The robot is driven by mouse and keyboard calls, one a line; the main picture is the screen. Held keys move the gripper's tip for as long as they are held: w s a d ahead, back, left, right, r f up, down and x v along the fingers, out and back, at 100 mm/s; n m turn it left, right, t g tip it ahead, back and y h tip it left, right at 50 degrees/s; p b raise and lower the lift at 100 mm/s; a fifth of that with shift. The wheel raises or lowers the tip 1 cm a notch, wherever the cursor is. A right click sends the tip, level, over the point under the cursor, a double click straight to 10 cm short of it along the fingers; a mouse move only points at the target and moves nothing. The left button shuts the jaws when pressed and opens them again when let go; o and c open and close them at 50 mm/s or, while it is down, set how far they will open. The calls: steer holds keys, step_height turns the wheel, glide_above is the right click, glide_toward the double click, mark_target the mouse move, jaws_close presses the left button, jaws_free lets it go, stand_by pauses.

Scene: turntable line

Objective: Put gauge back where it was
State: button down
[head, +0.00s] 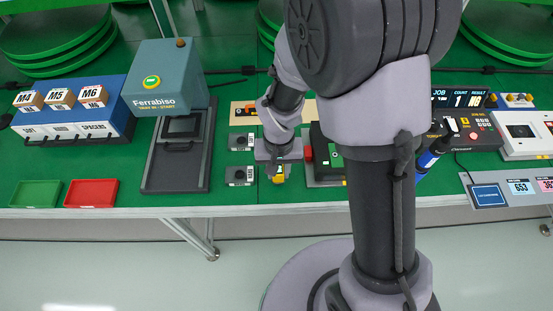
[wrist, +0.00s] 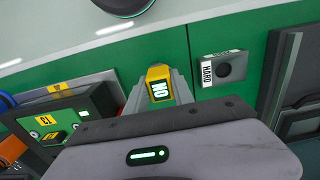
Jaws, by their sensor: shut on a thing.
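The gauge (wrist: 158,75) shows as a yellow block with a dark "NO" label in the wrist view. My gripper (wrist: 158,92) is shut on it, with grey fingers on both sides. In the head view my gripper (head: 278,176) points down over the green bench near its front edge, and a bit of the yellow gauge (head: 279,180) shows below it. The rest of the gauge is hidden by the gripper. I cannot tell whether it touches the bench.
A grey block marked HARD (head: 240,176) lies just left of my gripper, with a similar block (head: 241,142) behind it. A dark device with a green top (head: 325,160) stands close on the right. The Ferrabiso press (head: 165,90) is further left. A tan board (head: 244,112) lies behind.

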steer(key=shift+s+f+b, duration=0.2)
steer(key=shift+s+f, duration=0.05)
steer(key=shift+f, duration=0.25)
steer(key=shift+s+f+b, duration=0.2)
steer(key=shift+f, duration=0.3)
steer(key=shift+w+r, duration=0.1)
steer(key=shift+r, duration=0.05)
steer(key=shift+s, duration=0.2)
steer(key=c, duration=1.1)
jaws_free()
steer(key=shift+w, duration=0.1)
